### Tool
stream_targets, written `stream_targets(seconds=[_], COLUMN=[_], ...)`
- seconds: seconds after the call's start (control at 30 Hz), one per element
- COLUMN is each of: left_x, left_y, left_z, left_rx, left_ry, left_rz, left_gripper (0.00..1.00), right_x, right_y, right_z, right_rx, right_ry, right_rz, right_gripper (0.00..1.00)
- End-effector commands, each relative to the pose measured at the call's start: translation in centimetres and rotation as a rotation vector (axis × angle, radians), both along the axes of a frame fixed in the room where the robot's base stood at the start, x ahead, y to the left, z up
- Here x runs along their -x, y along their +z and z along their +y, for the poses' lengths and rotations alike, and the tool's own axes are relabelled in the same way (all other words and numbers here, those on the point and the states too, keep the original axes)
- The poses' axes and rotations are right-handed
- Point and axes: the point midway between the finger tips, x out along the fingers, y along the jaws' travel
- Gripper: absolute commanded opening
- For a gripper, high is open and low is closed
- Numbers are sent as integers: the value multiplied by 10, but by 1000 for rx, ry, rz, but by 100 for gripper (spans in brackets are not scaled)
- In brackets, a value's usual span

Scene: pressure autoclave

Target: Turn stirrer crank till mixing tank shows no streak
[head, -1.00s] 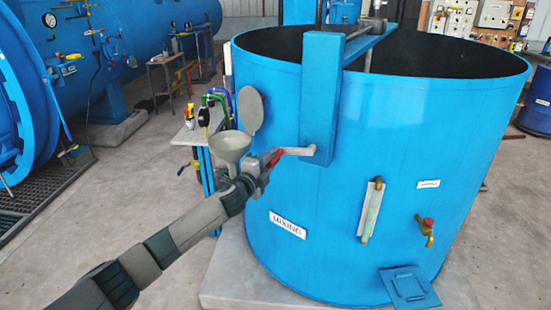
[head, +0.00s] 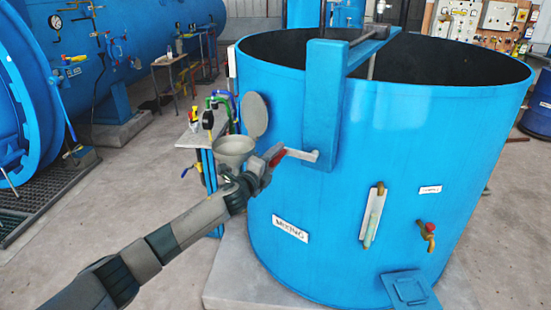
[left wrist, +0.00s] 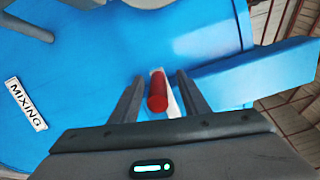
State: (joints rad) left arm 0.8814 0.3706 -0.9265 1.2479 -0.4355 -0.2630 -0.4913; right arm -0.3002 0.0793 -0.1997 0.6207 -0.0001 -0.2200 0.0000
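The blue mixing tank (head: 400,150) stands open-topped, with a white MIXING label (head: 289,228). Its liquid is hidden from this angle, and I cannot make out a streak. The stirrer crank (head: 300,154) is a pale arm with a red handle (head: 277,159), at the lower end of a blue upright. My left gripper (head: 271,160) is at the handle. In the left wrist view, the red handle (left wrist: 157,92) lies between the two spread fingers, with a visible gap on each side. My right gripper is not in view.
A sight tube (head: 372,215) and brass tap (head: 428,235) are on the tank's front. A funnel (head: 234,150) with a raised round lid (head: 254,115) sits close behind my left gripper. A small table with hoses stands left. The floor (head: 150,190) at left is clear.

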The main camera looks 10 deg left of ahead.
Motion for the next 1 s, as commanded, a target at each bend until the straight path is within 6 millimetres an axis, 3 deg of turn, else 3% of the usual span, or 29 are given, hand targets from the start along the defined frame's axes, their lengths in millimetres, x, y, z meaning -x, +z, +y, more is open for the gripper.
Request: stream_targets(seconds=[0.57,1.0], left_x=[11,66], left_y=[-4,-5], left_z=[5,26], left_rx=[-1,-1], left_ry=[0,-3], left_rz=[3,2], left_gripper=[41,41], right_x=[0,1], right_y=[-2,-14], right_z=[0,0], right_rx=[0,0], right_ry=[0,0], right_rz=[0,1], right_gripper=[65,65])
